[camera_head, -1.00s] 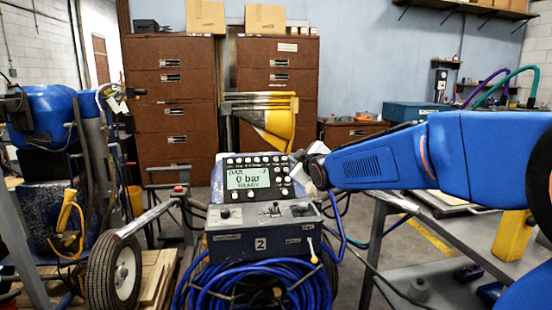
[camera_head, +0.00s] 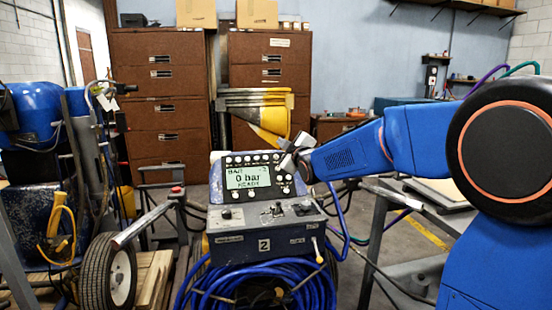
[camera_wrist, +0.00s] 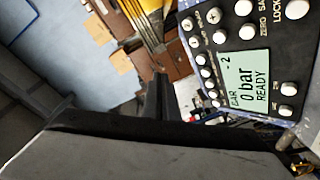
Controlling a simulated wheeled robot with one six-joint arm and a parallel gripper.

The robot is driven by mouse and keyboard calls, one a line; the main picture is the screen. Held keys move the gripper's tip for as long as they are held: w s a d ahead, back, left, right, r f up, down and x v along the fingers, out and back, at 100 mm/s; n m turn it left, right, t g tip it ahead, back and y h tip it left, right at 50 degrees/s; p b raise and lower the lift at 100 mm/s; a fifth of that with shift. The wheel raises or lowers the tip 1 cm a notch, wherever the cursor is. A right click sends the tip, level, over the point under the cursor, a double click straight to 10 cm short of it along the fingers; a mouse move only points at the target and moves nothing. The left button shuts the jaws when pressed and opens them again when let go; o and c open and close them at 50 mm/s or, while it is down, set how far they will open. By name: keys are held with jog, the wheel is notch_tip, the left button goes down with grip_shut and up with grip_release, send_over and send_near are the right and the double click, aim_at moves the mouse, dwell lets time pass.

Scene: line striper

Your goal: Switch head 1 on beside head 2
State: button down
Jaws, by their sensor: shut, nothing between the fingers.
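The control panel (camera_head: 218,172) stands upright on the striper's box, with rows of round white keys along its top, right side and bottom. Its lit display (camera_head: 247,177) reads "BAR", "-2", "0 bar" and "READY". In the wrist view the display (camera_wrist: 247,88) is turned sideways, and a key marked 2 (camera_wrist: 188,23) sits beside a plus key (camera_wrist: 213,15). I cannot make out a key marked 1. My gripper (camera_head: 289,158) is shut and empty at the panel's upper right edge. It covers part of that corner; contact cannot be told.
Below the panel, a box with toggle switches (camera_head: 275,210) carries a "2" plate. A blue hose coil (camera_head: 250,285) hangs beneath. A tyre (camera_head: 108,275) and blue tank stand left; a grey bench (camera_head: 395,200) stands right. Brown cabinets (camera_head: 160,100) are behind.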

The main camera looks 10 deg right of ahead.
jog(key=shift+w+f, duration=2.85)
jog(key=shift+w+f, duration=0.55)
jog(key=shift+f, duration=0.05)
dwell(1.0)
jog(key=shift+s+r, duration=0.1)
jog(key=shift+r, duration=0.05)
dwell(0.3)
jog(key=shift+s+r, duration=0.45)
jog(key=shift+s, duration=0.05)
jog(key=shift+s+r, duration=1.75)
jog(key=shift+s, duration=0.1)
dwell(0.4)
